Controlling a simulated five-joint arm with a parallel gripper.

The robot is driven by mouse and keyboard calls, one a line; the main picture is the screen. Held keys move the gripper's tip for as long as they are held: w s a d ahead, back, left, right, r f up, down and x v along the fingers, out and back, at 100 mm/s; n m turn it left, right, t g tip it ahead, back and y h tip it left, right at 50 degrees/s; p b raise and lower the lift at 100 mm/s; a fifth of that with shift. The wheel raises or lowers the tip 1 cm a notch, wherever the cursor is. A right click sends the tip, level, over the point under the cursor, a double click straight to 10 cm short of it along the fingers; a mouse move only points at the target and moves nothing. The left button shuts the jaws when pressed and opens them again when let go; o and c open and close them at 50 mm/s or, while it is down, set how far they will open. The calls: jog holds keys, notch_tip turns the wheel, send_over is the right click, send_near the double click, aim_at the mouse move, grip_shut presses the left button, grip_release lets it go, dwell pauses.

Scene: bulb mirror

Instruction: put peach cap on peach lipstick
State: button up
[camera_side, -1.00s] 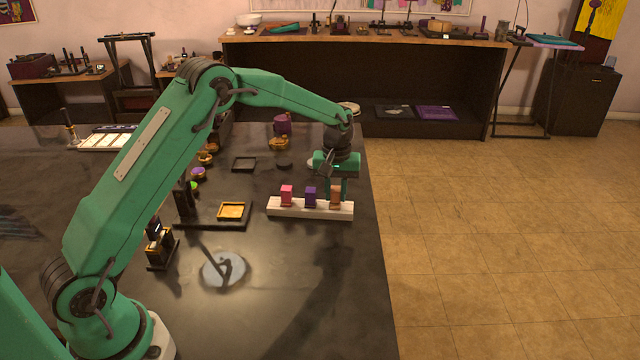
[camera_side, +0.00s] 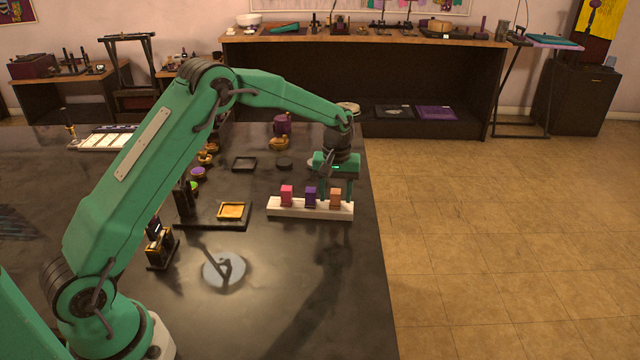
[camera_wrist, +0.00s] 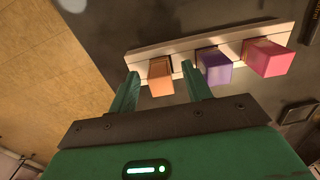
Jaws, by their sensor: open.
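The peach cap (camera_side: 336,199) is a small block at the right end of a white rack (camera_side: 285,212). In the wrist view the peach cap (camera_wrist: 161,83) sits on the rack (camera_wrist: 140,55) at its left end. My gripper (camera_side: 335,192) is open, its fingers reaching down on either side of the peach cap. In the wrist view the fingers of my gripper (camera_wrist: 160,70) stand apart with the cap between them, and gaps show beside it. I cannot pick out the peach lipstick for certain.
A purple cap (camera_side: 311,197) and a pink cap (camera_side: 287,195) share the rack, the purple one close to one finger. A black stand with gold parts (camera_side: 160,245), a tray with a gold inset (camera_side: 231,211) and a round mirror (camera_side: 224,271) lie left. The table's right edge is close.

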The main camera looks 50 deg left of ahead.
aim_at(334, 194)
jog(key=shift+r, duration=3.65)
jog(key=shift+s+r, duration=0.3)
jog(key=shift+r, duration=0.3)
jog(key=s+d+r+m+t, duration=0.2)
jog(key=s+r+m+t, duration=0.15)
jog(key=s+r, duration=1.15)
jog(key=s+f+m+t, duration=0.1)
jog(key=s+m, duration=0.1)
jog(key=s, duration=0.7)
jog(key=s+d+f+m+t, duration=0.1)
jog(key=s+f+m, duration=0.1)
jog(key=s, duration=0.8)
jog(key=shift+d+f, duration=0.2)
jog(key=shift+d, duration=0.05)
